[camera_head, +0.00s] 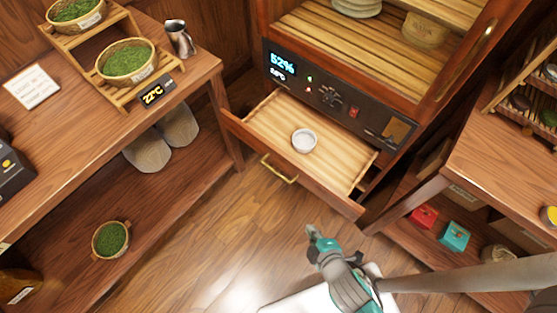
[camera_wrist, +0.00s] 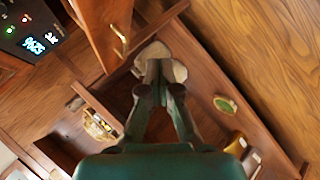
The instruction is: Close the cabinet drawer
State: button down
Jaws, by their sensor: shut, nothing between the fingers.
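The cabinet drawer (camera_head: 235,125) is pulled out below the cabinet's dark control panel. It has a pale slatted floor and a brass handle (camera_head: 279,170) on its wooden front. A small white cup (camera_head: 304,140) stands inside it. My gripper (camera_head: 314,235) is shut and empty, in front of the drawer and apart from it, toward the right end of its front. In the wrist view the closed fingertips (camera_wrist: 160,70) show to the right of and below the brass handle (camera_wrist: 119,41) in the picture. The drawer's inside is not clearly seen there.
A tea table with baskets of green leaves (camera_head: 127,60) stands left, with pale sacks (camera_head: 160,140) on its lower shelf. A right-hand shelf holds red (camera_head: 424,216) and teal (camera_head: 454,236) boxes. Wooden floor (camera_head: 220,220) before the drawer is clear.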

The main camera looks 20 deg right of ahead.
jog(key=w+a+f+n+g+h, duration=0.1)
jog(key=w+f+n+h, duration=0.1)
jog(key=w+n, duration=0.35)
jog(key=n+g+h, duration=0.3)
jog(key=n+h, duration=0.1)
send_near(284, 159)
jog(key=s+a+f, duration=0.3)
jog(key=s, duration=0.1)
jog(key=w+a+r+n+g+h, duration=0.1)
jog(key=w+a+r+n, duration=0.1)
jog(key=a+r, duration=0.25)
jog(key=shift+m, duration=0.25)
jog(key=x, duration=0.4)
jog(key=d+r+x, duration=0.1)
jog(key=x, duration=0.2)
jog(key=d+x, duration=0.1)
jog(key=x, duration=0.3)
jog(key=shift+w+d+r, duration=0.15)
jog(key=shift+w+d, duration=0.45)
jog(key=shift+d, duration=0.2)
jog(key=shift+d, duration=0.1)
